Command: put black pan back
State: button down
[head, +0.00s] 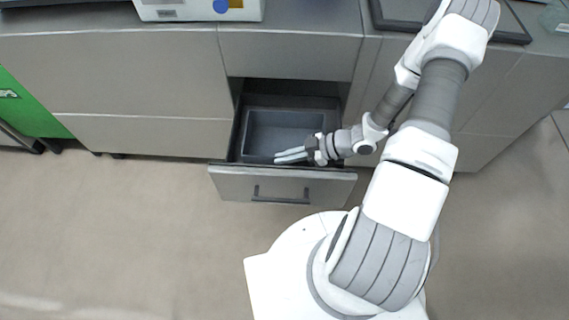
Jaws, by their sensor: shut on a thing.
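The black pan (284,126) is a dark rectangular pan with raised walls. It lies inside the open lower drawer (235,182) and looks empty. My gripper (280,157) is at the front right of the pan, its pale fingers pointing left along the pan's front rim. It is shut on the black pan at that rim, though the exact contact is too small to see. My gripper and wrist hide the pan's front right corner.
The drawer front with its dark handle (281,198) sticks out over the floor. The closed upper drawer (290,56) is above it. A white device (200,8) and a dark flat panel (400,14) are on the counter. The floor at left is clear.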

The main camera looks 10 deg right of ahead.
jog(key=shift+f+b, duration=0.6)
jog(key=shift+f, duration=1.15)
jog(key=shift+f, duration=0.1)
jog(key=c, duration=1.5)
grip_release()
jog(key=shift+f, duration=0.1)
jog(key=o, duration=0.5)
